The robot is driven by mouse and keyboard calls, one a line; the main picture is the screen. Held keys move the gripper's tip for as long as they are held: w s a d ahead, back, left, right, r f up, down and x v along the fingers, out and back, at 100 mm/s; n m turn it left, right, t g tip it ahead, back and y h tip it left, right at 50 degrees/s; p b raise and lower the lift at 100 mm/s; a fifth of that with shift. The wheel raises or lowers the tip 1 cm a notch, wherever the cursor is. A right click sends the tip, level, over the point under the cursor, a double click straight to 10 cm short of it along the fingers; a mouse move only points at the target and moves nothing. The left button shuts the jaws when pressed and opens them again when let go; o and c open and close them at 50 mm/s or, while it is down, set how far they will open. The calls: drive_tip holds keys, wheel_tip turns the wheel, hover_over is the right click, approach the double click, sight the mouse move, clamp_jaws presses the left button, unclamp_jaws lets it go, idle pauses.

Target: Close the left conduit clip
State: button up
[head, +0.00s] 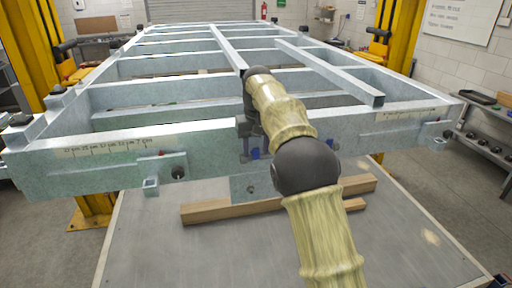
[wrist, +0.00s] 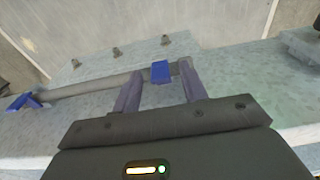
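A blue clip (wrist: 160,72) sits on the grey conduit (wrist: 95,86), between my gripper's fingertips in the wrist view. It also shows as a small blue patch in the head view (head: 255,153), at the frame's front beam and partly hidden by my arm. Whether its flap is open or shut I cannot tell. My gripper (wrist: 160,67) is open, with one finger on each side of this clip; contact is unclear. A second blue clip (wrist: 24,102) is at the conduit's far end, left in the wrist view, with parts sticking out at an angle.
A pale metal plate with several bolts (wrist: 116,52) lies beside the conduit. The galvanised trailer frame (head: 100,158) spans the head view. A wooden beam (head: 215,211) lies below it. Yellow posts (head: 402,35) stand at both sides. The floor in front is clear.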

drive_tip(key=shift+r, duration=0.2)
wheel_tip(320, 180, up, 7)
drive_tip(key=shift+s, duration=0.4)
idle(0.3)
drive_tip(key=shift+d, duration=0.25)
